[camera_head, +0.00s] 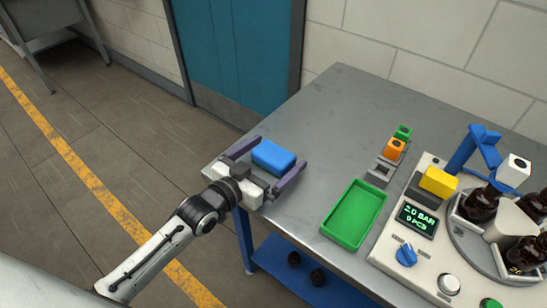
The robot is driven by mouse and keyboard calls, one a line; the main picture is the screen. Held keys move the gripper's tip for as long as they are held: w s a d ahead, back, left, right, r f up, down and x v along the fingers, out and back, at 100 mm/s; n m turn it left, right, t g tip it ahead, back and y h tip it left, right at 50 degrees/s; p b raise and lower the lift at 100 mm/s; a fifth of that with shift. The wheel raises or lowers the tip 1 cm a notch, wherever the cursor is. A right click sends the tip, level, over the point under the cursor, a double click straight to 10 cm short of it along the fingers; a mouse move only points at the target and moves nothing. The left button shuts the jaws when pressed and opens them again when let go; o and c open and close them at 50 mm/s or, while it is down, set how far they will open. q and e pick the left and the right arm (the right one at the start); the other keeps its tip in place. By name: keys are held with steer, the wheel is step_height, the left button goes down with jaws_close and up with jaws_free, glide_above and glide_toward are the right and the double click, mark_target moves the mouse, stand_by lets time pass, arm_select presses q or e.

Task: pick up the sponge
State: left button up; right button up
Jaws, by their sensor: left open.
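A blue sponge (273,156) lies near the left corner of the grey metal table (330,120). My left gripper (267,161) comes in from the lower left with its fingers spread, one on each side of the sponge. Gaps show between the fingers and the sponge, so the jaws are open. The sponge's near side is close to the gripper's palm. I cannot tell the exact height of the fingers above the tabletop. My right gripper is not in view.
A green tray (343,236) sits to the right, with small green, orange and grey blocks behind it. A white machine (385,246) with amber bottles (481,204) fills the right side. The table's back middle is clear. A blue door and wall stand behind.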

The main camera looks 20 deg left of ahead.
arm_select(q)
steer(key=c, duration=1.2)
